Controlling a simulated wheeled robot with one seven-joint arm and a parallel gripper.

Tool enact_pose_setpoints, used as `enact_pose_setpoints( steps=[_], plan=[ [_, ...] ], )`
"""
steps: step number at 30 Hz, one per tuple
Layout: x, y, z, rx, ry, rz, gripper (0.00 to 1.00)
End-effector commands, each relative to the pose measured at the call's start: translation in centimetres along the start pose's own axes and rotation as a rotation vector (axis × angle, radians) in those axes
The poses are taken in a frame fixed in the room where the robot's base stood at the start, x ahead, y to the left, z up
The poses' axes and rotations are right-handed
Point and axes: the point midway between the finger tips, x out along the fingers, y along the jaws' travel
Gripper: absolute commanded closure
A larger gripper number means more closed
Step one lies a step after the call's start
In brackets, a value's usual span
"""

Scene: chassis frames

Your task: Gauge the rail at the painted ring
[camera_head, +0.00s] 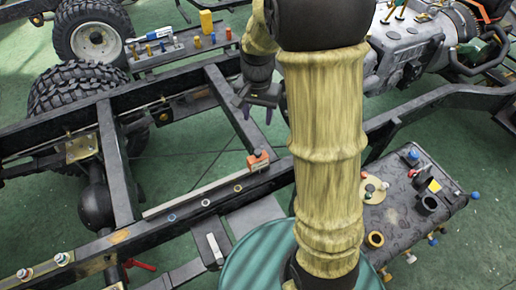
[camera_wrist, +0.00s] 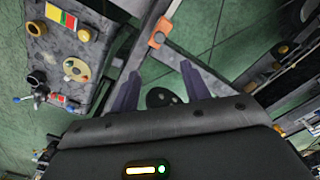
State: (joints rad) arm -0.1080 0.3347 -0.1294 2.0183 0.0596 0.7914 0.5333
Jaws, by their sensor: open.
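A dark frame rail with a pale strip (camera_head: 195,194) along it crosses the lower left of the head view. Small rings mark its face: a blue one (camera_head: 171,217), a pale one (camera_head: 205,203) and a yellowish one (camera_head: 238,188). Which is the painted ring I cannot tell. An orange block (camera_head: 258,158) sits at the strip's right end; it also shows in the wrist view (camera_wrist: 157,38). My gripper (camera_head: 257,112) hangs above and behind the block, apart from it. Its purple fingers (camera_wrist: 160,66) are open and nothing shows held between them.
A dark tray (camera_head: 400,215) with several knobs and parts stands at the right. A shelf (camera_head: 180,54) with small coloured parts is at the back left. Crossmembers, tyres (camera_head: 72,88) and an engine (camera_head: 405,50) surround the frame. Green floor shows between the beams.

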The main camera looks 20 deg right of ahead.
Motion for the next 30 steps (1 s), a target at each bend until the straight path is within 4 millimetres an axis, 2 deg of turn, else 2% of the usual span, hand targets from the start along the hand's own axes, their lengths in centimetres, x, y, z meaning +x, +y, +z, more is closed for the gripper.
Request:
enact_pose_setpoints(
  steps=[24,30],
  plan=[
    [14.2,0.1,0.1,0.001,-0.005,0.003,0.53],
    [16.0,0.1,0.1,0.000,-0.002,0.001,0.53]
  ],
)
